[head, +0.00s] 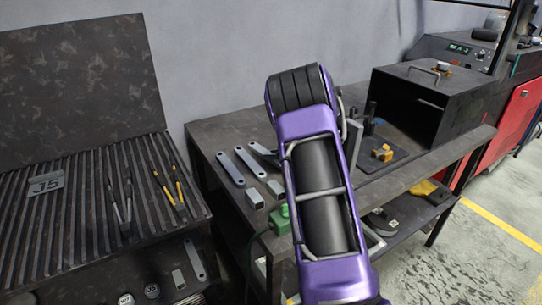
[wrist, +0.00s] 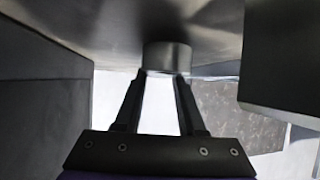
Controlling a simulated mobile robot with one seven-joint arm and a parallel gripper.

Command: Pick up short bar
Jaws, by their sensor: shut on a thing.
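My gripper (wrist: 165,76) shows in the wrist view, its two dark fingers shut on a dark grey round-sided piece (wrist: 167,56). I cannot tell whether this piece is the short bar. In the head view my purple arm hides the gripper and whatever it holds. Two short grey blocks (head: 254,198) and (head: 276,189) lie near the front left edge of the dark workbench (head: 215,135). Longer flat grey bars (head: 230,168) and (head: 253,166) lie just behind them, and my arm partly covers this area.
A green object (head: 280,219) is at the bench's front edge. A black box with a handle (head: 410,100) stands at the bench's right. A slatted table (head: 85,195) with tongs and a "J5" plate is at the left. In the wrist view, large dark surfaces crowd the gripper.

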